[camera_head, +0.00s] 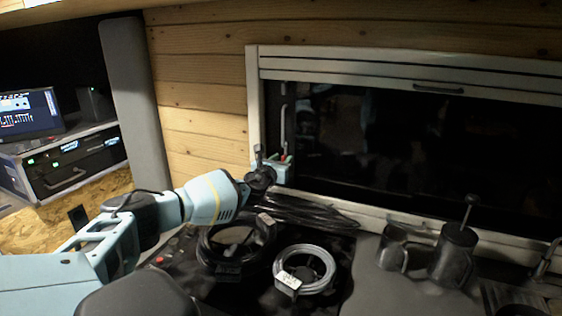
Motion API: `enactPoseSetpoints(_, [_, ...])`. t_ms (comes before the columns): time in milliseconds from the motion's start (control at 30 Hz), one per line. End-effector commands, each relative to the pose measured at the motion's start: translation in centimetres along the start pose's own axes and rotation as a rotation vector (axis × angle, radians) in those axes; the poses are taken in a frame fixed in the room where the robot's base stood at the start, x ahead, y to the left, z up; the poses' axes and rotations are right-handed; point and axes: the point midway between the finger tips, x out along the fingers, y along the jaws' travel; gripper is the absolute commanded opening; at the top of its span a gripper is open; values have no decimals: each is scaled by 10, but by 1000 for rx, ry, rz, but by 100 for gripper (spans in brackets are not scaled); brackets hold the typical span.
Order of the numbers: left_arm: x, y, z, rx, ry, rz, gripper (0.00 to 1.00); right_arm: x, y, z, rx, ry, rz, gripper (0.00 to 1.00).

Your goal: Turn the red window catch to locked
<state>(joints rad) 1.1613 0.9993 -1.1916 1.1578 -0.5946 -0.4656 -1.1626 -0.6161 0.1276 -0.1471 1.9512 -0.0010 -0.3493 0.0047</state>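The window (420,140) has a pale frame and dark glass. A small red part (285,158), which looks like the window catch, shows at the lower left corner of the frame. It is small and mostly hidden by my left gripper (279,164), so its angle cannot be read. My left arm reaches in from the left, and its gripper is right at the catch. The fingers are too small and dark to show whether they are open or shut, or whether they touch it. My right gripper is not in view.
Below the window are black cable coils (228,245), a grey cable coil (304,270) and two dark mugs, one smaller (392,248) and one larger (453,256) with a stick in it. A rack unit (75,165) and monitor (28,112) stand at left.

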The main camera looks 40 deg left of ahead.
Motion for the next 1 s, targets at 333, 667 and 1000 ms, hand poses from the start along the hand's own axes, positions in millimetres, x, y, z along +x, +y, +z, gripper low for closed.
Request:
enactPoseSetpoints(333, [0, 0, 0, 0, 0, 0, 13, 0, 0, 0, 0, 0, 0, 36])
enactPoseSetpoints(667, [0, 0, -1, -5, 1, 1, 0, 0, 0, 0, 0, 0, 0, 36])
enactPoseSetpoints(1000, [0, 2, -2, -134, 2, 1, 0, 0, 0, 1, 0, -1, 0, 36])
